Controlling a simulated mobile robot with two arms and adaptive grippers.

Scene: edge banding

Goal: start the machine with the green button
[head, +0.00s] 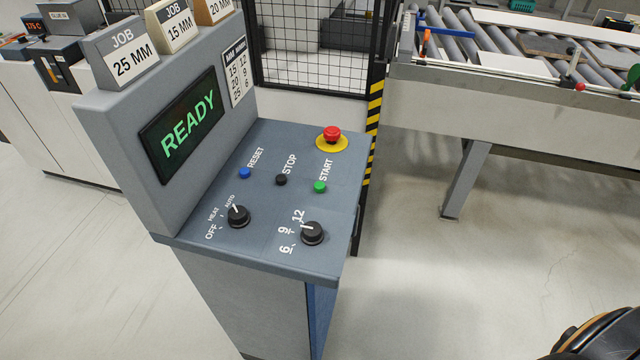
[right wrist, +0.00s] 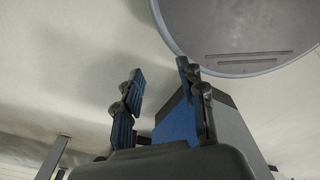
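The green START button (head: 320,187) sits on the right part of the grey console's sloping top (head: 270,205). Beside it are a black STOP button (head: 281,179) and a blue RESET button (head: 244,173). The screen (head: 182,125) reads READY in green. The OFF/HEAT/AUTO knob (head: 238,216) appears to point at AUTO. The 6/9/12 knob (head: 312,233) has its white mark toward the upper left, near 9 and 12. My right gripper (right wrist: 160,75) shows in the right wrist view with its fingers apart and nothing between them. My left gripper is not in view.
A red emergency button (head: 332,134) on a yellow ring stands behind START. Job cards (head: 122,55) top the console. A black mesh fence (head: 315,45) and a roller conveyor (head: 520,70) stand behind. The floor (head: 470,280) right of the console is clear.

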